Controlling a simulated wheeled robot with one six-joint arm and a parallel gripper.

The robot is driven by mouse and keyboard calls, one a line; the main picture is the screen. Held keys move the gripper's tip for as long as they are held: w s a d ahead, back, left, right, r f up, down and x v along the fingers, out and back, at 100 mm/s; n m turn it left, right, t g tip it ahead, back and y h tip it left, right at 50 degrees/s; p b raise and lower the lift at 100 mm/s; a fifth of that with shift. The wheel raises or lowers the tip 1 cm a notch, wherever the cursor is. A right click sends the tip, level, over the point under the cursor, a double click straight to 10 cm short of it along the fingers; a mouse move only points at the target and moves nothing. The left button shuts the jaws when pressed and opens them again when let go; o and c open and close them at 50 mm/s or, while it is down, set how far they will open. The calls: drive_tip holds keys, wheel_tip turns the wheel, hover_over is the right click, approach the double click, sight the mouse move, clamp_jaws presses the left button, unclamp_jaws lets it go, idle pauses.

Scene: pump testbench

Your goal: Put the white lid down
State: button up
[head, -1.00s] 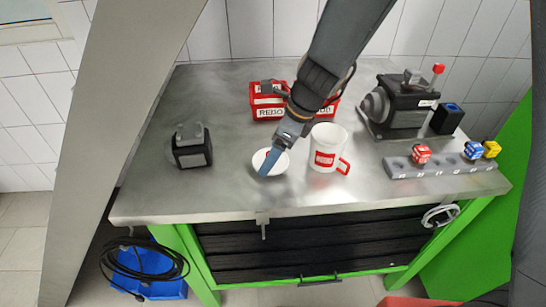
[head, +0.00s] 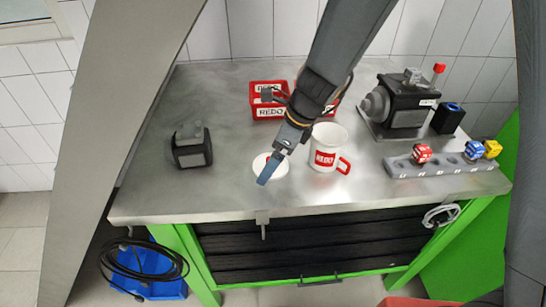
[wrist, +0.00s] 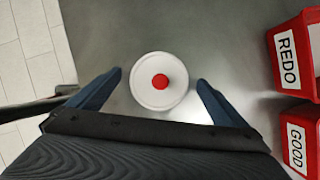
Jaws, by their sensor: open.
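The white lid (wrist: 147,95) is a round disc with a red knob in its middle. It lies flat on the metal table, apart from the mug. In the head view the lid (head: 281,168) is partly hidden behind my gripper. My gripper (wrist: 160,80) is open, with one blue finger on each side of the lid and a clear gap to both. In the head view my gripper (head: 264,180) hangs over the lid's left part. The white mug (head: 328,138) with a red label and red handle stands upright and open to the right of the lid.
Red bins marked REDO (wrist: 288,47) and GOOD (wrist: 298,142) stand behind the lid. A dark block (head: 191,148) is at left. A pump (head: 398,108) and a grey rail (head: 440,166) with coloured cubes are at right. The table's front left is free.

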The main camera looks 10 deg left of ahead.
drive_tip(key=v, duration=1.2)
drive_tip(key=shift+s+r, duration=0.1)
